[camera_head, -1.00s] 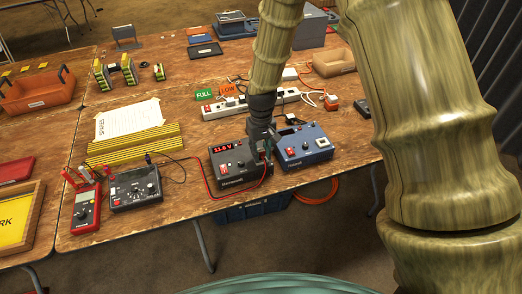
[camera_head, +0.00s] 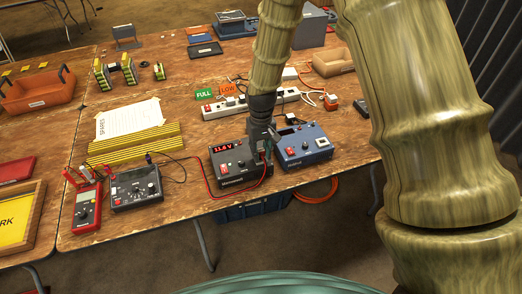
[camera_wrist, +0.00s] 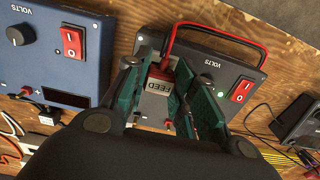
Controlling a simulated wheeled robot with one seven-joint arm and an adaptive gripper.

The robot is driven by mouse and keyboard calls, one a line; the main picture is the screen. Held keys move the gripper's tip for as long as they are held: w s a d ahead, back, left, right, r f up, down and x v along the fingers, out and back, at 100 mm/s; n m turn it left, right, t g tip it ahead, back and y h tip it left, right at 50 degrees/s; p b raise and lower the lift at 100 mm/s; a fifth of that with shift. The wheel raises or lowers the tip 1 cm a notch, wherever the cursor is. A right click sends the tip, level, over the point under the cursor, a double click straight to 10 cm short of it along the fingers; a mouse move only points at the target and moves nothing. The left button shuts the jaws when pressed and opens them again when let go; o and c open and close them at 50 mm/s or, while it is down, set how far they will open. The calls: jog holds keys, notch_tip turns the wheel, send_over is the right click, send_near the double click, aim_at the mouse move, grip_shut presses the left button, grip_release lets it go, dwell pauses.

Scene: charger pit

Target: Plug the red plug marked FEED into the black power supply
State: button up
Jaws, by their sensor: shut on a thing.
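The black power supply (camera_head: 229,183) stands near the table's front edge, with a lit red display and a red switch. In the wrist view its panel (camera_wrist: 212,66) is marked VOLTS. My gripper (camera_head: 265,148) is over its right side, fingers pointing down. In the wrist view the green fingers of my gripper (camera_wrist: 165,95) are shut on the red plug marked FEED (camera_wrist: 159,80), which lies over the supply's panel. A red cable (camera_wrist: 215,33) loops away from the plug. The plug's tip and the socket under it are hidden, so I cannot tell whether it is seated.
A blue power supply (camera_head: 303,147) stands close on the right. A power strip (camera_head: 235,108) with several cords lies behind. A black meter box (camera_head: 135,188) and a red multimeter (camera_head: 87,208) stand to the left. Yellow-striped bars (camera_head: 135,145) lie behind them.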

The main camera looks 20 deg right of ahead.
jog(key=shift+f, duration=0.7)
dwell(2.0)
jog(key=o, duration=1.1)
jog(key=shift+o, duration=0.5)
jog(key=shift+o, duration=1.2)
jog(key=shift+r+p, duration=0.15)
jog(key=shift+p, duration=0.25)
jog(key=shift+r+p, duration=2.75)
jog(key=shift+r, duration=0.85)
